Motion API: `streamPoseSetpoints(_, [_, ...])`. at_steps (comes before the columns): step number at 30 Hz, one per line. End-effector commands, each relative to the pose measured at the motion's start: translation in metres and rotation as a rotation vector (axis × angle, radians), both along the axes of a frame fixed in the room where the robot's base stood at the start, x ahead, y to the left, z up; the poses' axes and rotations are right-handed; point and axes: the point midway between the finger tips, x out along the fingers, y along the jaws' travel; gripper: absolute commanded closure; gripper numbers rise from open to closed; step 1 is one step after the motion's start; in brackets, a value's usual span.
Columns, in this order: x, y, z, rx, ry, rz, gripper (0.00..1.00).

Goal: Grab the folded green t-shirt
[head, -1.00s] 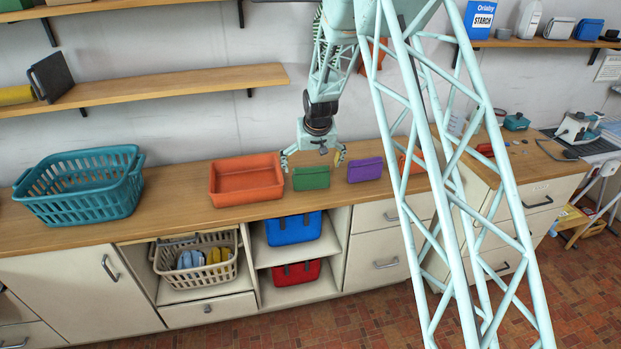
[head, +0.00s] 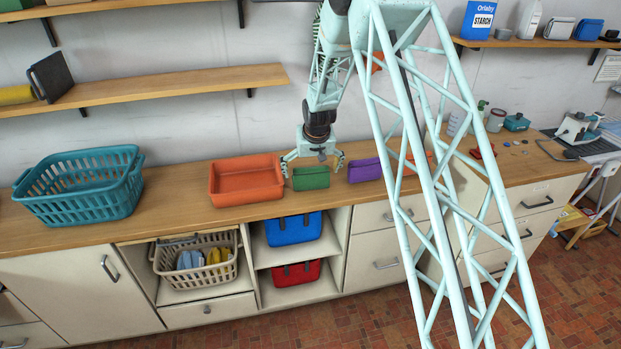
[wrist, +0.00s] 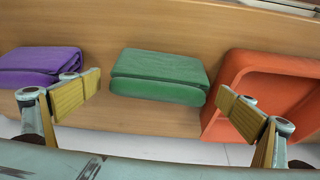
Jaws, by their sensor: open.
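The folded green t-shirt (head: 311,178) lies on the wooden counter between the orange tub and a folded purple cloth. In the wrist view the green t-shirt (wrist: 158,76) is centred ahead of the fingers. My gripper (head: 314,165) is open and empty, just above and behind the t-shirt. In the wrist view the fingertips of my gripper (wrist: 160,100) are spread wide, one on each side of the shirt. I see no contact with the shirt.
The orange tub (head: 246,201) stands close left of the shirt, and the purple cloth (head: 364,170) lies close right. A teal basket (head: 80,210) stands further left. A shelf (head: 150,90) hangs on the wall behind. The counter front (head: 170,224) is clear.

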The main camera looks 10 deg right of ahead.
Motion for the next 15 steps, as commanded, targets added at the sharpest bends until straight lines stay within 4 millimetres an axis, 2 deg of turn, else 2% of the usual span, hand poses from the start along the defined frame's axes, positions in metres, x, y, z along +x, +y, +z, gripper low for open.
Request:
streamPoseSetpoints(9, [0.01,0.0,-0.029,0.0,0.0,0.0,0.0])
streamPoseSetpoints(15, [0.014,0.0,-0.035,0.001,-0.001,0.0,0.0])
